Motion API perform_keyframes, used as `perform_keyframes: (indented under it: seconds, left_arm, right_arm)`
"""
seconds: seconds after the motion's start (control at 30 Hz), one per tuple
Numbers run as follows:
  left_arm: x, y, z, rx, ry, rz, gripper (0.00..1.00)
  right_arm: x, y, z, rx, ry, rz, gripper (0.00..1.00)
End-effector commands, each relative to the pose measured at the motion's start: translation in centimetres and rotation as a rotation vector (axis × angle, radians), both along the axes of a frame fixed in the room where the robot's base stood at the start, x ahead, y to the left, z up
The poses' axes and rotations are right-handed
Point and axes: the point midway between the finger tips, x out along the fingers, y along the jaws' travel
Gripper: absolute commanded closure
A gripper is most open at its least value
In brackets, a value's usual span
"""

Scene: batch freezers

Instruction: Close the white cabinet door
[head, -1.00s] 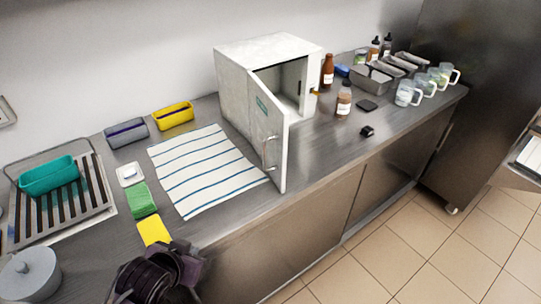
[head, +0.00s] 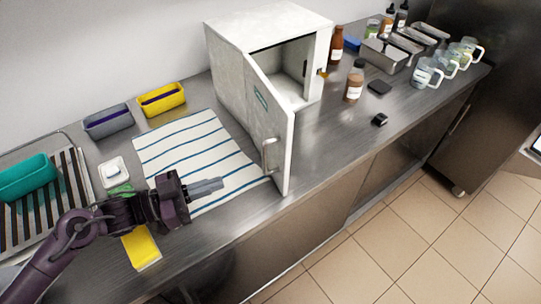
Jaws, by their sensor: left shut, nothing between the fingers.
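The white cabinet (head: 236,75) stands on the steel counter against the wall. Its door (head: 263,120) is hinged on the left and stands wide open toward the front, with a metal handle (head: 268,155) on its outer face. The inside (head: 285,75) shows and looks empty. My left gripper (head: 221,184) is shut and empty. It is over the striped towel, left of the door handle and apart from it, pointing right toward the door. My right gripper is not in view.
A striped towel (head: 190,145) lies left of the cabinet. Yellow (head: 163,101) and grey (head: 108,121) bins stand behind it.

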Motion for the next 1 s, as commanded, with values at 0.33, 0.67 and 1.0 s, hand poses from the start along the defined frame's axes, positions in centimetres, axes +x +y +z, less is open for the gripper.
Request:
perform_keyframes:
  seconds: [0.33,0.67,1.0]
  left_arm:
    - [2.4,-5.2,0.7,-0.008,-0.005,-0.001,1.0]
    - [4.9,-10.9,0.5,-0.005,-0.002,-0.001,1.0]
    - [5.6,-12.7,0.1,-0.001,-0.003,0.001,1.0]
  right_arm:
    - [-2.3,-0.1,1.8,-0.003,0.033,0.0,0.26]
    - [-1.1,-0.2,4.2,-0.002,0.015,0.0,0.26]
    - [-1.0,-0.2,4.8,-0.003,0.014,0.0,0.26]
